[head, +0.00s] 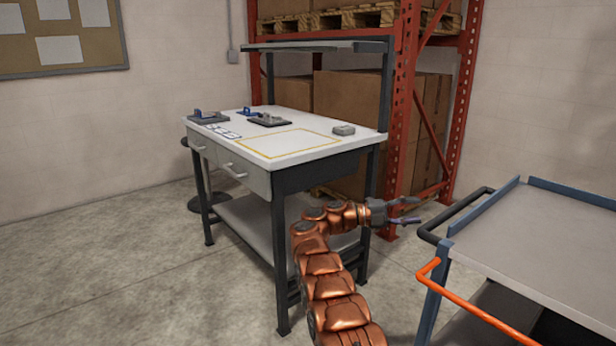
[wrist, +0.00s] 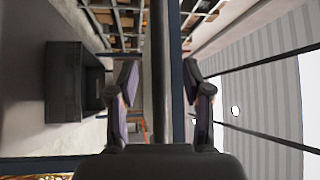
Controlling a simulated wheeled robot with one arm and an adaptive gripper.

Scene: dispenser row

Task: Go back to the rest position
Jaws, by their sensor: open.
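My gripper (head: 405,212) is at the end of my copper-coloured arm, in front of the workbench's right end and left of the cart. It points to the right in the head view. Its two fingers are apart with nothing between them. In the wrist view my gripper (wrist: 162,95) also shows open and empty, with a finger on each side.
A white-topped workbench (head: 310,155) with drawers stands left of my arm. It bears several small devices and a small grey block (head: 344,129). A cart (head: 550,235) with an orange handle (head: 470,305) is close on the right. A red rack (head: 400,120) stands behind. Floor at left is clear.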

